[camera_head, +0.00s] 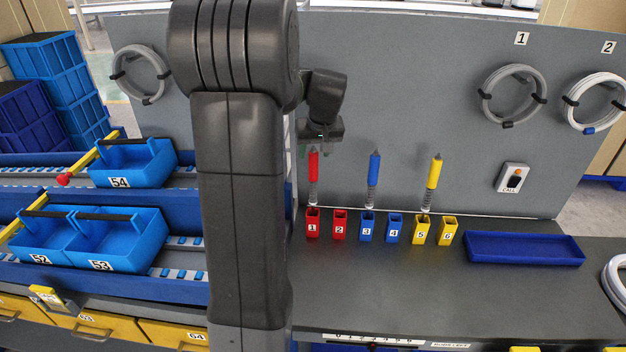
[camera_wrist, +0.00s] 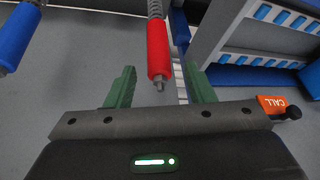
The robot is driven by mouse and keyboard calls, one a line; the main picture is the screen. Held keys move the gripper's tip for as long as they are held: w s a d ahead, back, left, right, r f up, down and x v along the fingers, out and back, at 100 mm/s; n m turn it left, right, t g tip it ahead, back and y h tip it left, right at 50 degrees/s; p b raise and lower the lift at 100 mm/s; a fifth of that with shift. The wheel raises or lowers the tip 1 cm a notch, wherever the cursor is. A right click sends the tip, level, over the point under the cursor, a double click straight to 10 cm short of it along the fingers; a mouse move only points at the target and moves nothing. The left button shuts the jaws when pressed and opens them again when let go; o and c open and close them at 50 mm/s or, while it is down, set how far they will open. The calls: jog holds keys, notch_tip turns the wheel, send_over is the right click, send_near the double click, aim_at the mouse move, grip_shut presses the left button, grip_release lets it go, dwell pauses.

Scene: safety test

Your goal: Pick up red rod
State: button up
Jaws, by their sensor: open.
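The red rod (camera_head: 313,163) stands upright on a spring above the red holder marked 1 (camera_head: 312,227). My gripper (camera_head: 319,143) is at the rod's upper end, with its jaws open and nothing held. In the wrist view the red rod (camera_wrist: 158,50) shows between the two green fingers (camera_wrist: 160,72), with its thin tip pointing towards the palm and a clear gap on each side. I cannot tell how deep the rod lies between the fingers.
A blue rod (camera_head: 374,166) and a yellow rod (camera_head: 434,172) stand to the right on springs. Several numbered holders line the bench, with a blue tray (camera_head: 524,261) to their right. A grey panel (camera_head: 420,90) rises behind. The front bench top (camera_head: 400,290) is clear.

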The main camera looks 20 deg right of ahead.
aim_at(315, 156)
jog(key=shift+s+p+x, duration=0.1)
jog(key=shift+p+x, duration=0.2)
jog(key=shift+x, duration=0.85)
jog(key=shift+s+p+x, duration=0.15)
jog(key=shift+p+x, duration=0.1)
jog(key=shift+x, duration=0.9)
jog(key=shift+f, duration=0.1)
grip_shut()
